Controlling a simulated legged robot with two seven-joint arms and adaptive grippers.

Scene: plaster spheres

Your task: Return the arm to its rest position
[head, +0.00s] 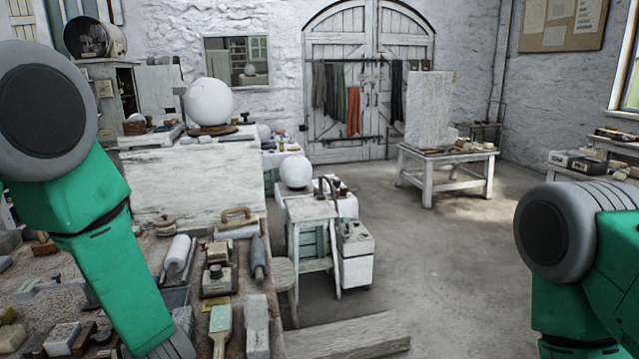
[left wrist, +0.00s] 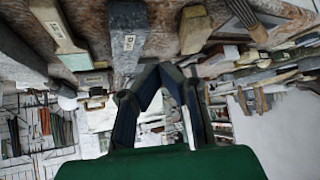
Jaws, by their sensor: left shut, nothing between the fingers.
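My left gripper (left wrist: 160,72) shows in the left wrist view, its dark fingers brought together at the tips with nothing between them. It points toward the cluttered workbench, which appears upside down along the top of that view. A large white plaster sphere (head: 209,102) rests on a round base on the raised block, and a smaller sphere (head: 296,172) sits on a low stand.
The workbench (head: 140,262) holds several tools, including a brush (head: 220,325), a roller (head: 178,256) and blocks. A white table (head: 447,158) with a plaster slab (head: 429,108) stands farther back. A side bench (head: 594,163) is at right. The floor between is open.

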